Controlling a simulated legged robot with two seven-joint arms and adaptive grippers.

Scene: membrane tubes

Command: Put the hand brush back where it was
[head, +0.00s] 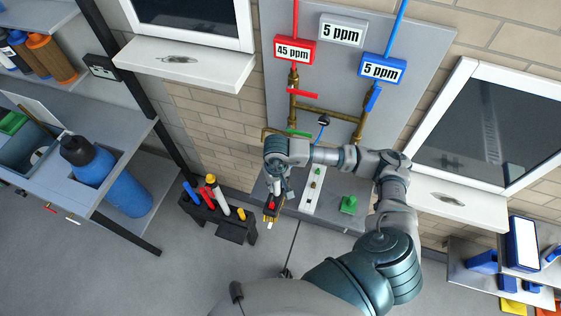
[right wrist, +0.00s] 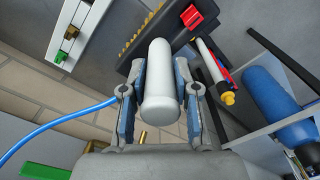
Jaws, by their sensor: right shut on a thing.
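The hand brush (right wrist: 161,95) is in my right gripper. In the right wrist view its thick pale grey handle sits between the two fingers. A dark head with yellow bristles (right wrist: 146,33) shows beyond the handle. In the head view my right gripper (head: 271,208) points down beside the black tool holder (head: 228,226), to its right. The brush is small and partly hidden by the gripper there. The holder carries upright tools: a blue one (head: 192,192), a red one (head: 207,196) and a white one with a yellow top (head: 220,197). My left gripper is not in view.
A metal shelf with a blue bottle (head: 125,190) stands at left. Behind my right arm is a grey panel with pipes (head: 340,122) and ppm signs. A green part (head: 348,204) lies right of the gripper. Bare floor lies in front of the holder.

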